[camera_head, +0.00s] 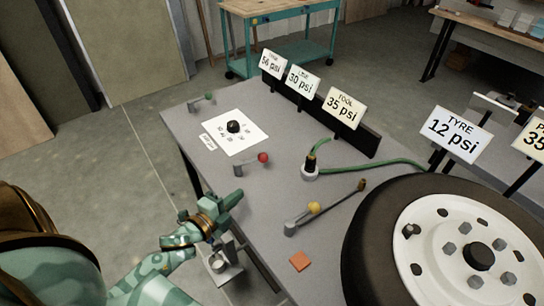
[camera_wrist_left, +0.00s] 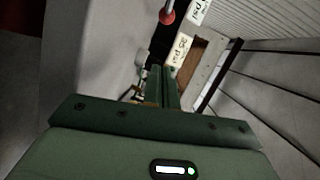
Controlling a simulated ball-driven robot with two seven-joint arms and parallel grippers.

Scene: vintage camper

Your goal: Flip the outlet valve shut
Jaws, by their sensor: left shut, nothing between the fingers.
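Three small levers stand on the grey bench: one with a green knob (camera_head: 209,96), one with a red knob (camera_head: 263,158) and one with a yellow knob (camera_head: 314,207). I cannot tell by any readable label which is the outlet valve. My left gripper (camera_head: 236,198) is shut and empty, at the bench's near left edge, in front of the red-knobbed lever and apart from it. In the left wrist view its fingers (camera_wrist_left: 166,85) are together, and the red knob (camera_wrist_left: 167,16) shows beyond them at the top. My right gripper is not in view.
A black dial on a white card (camera_head: 250,138) lies behind the red lever. A green hose (camera_head: 380,163) runs from a fitting (camera_head: 310,170) toward the tyre (camera_head: 372,245) at right. Pressure signs (camera_head: 343,107) stand at the back. An orange square (camera_head: 300,261) lies in front.

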